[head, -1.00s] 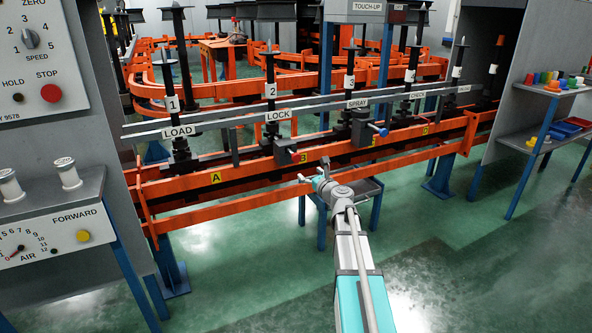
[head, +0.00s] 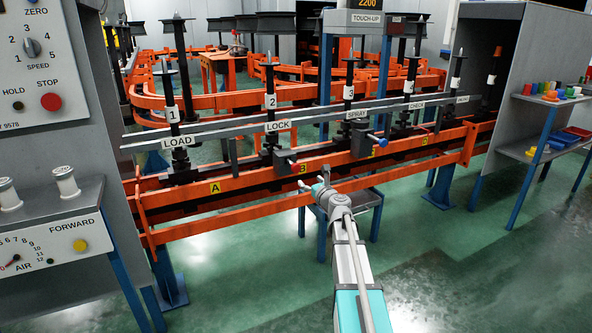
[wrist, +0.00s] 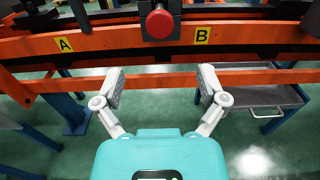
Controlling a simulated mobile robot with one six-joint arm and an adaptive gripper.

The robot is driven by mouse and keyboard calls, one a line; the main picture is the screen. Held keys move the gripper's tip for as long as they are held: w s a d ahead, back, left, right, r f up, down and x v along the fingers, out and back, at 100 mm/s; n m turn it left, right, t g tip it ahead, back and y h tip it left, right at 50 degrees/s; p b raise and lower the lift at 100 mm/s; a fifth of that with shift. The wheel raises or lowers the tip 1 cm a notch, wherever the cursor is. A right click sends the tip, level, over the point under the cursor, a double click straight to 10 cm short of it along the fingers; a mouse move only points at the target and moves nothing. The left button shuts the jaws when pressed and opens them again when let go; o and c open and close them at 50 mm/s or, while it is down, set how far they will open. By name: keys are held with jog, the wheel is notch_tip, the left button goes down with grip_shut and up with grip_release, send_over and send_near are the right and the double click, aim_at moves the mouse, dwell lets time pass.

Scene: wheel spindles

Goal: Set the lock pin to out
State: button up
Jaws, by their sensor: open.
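A dark block (head: 283,163) sits on the orange rail below the LOCK sign (head: 278,126), by spindle 2. In the wrist view a red round knob (wrist: 159,24) faces me on this block, at top centre. I take it for the lock pin's knob; I cannot tell how far it stands out. My gripper (head: 315,177) is in front of the rail, to the right of and lower than the block in the head view. In the wrist view my gripper (wrist: 160,80) is open and empty, its fingers spread wide below the knob, apart from it.
A lower orange bar (wrist: 240,79) crosses behind my fingers. A grey tray (wrist: 258,97) is on the right in the wrist view. A control panel (head: 45,60) stands at left. Green floor in front is clear.

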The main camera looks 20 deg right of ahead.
aim_at(297, 169)
jog(key=w, duration=1.1)
jog(key=shift+w+a, duration=0.1)
jog(key=shift+a, duration=0.15)
jog(key=shift+c, duration=0.2)
